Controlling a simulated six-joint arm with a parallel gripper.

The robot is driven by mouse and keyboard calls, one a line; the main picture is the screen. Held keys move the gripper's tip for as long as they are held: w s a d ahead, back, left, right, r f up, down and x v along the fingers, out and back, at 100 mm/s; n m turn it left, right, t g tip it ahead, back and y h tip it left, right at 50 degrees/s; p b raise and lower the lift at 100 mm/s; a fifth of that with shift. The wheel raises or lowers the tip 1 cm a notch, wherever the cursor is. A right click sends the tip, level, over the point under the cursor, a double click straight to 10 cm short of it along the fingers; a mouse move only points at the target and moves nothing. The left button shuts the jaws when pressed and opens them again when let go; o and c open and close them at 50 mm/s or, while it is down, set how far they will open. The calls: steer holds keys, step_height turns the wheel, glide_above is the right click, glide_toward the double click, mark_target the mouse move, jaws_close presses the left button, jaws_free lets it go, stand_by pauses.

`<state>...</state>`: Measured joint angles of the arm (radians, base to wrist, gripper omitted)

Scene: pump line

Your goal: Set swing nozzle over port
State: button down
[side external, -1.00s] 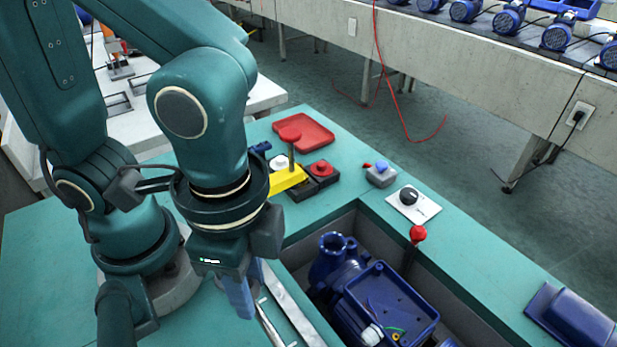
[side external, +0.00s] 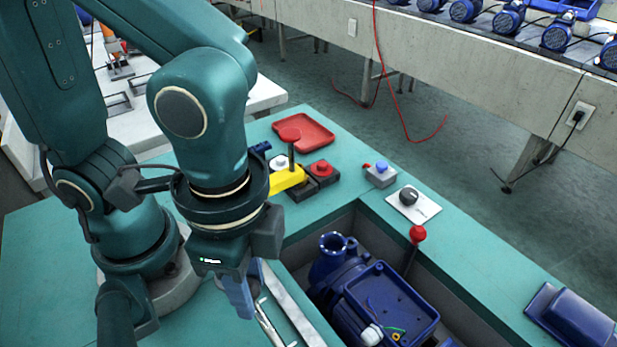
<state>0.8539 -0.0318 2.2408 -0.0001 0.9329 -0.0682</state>
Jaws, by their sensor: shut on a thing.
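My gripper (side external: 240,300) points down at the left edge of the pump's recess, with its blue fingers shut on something. The thing between the fingers is hidden in this view. Thin silver rods (side external: 272,323) lie just right of the fingers; I cannot tell whether they touch. I cannot clearly make out the swing nozzle. The dark blue pump (side external: 385,305) sits in the recess, right of my gripper. Its round, open, upward-facing port (side external: 333,244) has a bolted flange, and nothing covers it.
A wide silver strip (side external: 288,304) runs between gripper and pump. Behind are a yellow piece (side external: 288,180), a red tray (side external: 304,133) and a red button (side external: 321,169). A black knob (side external: 409,196) and red-topped lever (side external: 417,234) stand beyond the recess. A blue cover (side external: 572,318) lies right.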

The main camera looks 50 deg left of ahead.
steer(key=shift+w, duration=0.1)
stand_by(0.6)
steer(key=w+a+n, duration=0.6)
steer(key=w+n, duration=0.3)
steer(key=n, duration=0.4)
steer(key=shift+n, duration=0.4)
steer(key=shift+a+r, duration=0.1)
steer(key=shift+a, duration=0.05)
steer(key=c, duration=0.6)
jaws_free()
steer(key=shift+s, duration=0.1)
steer(key=shift+r, duration=2.55)
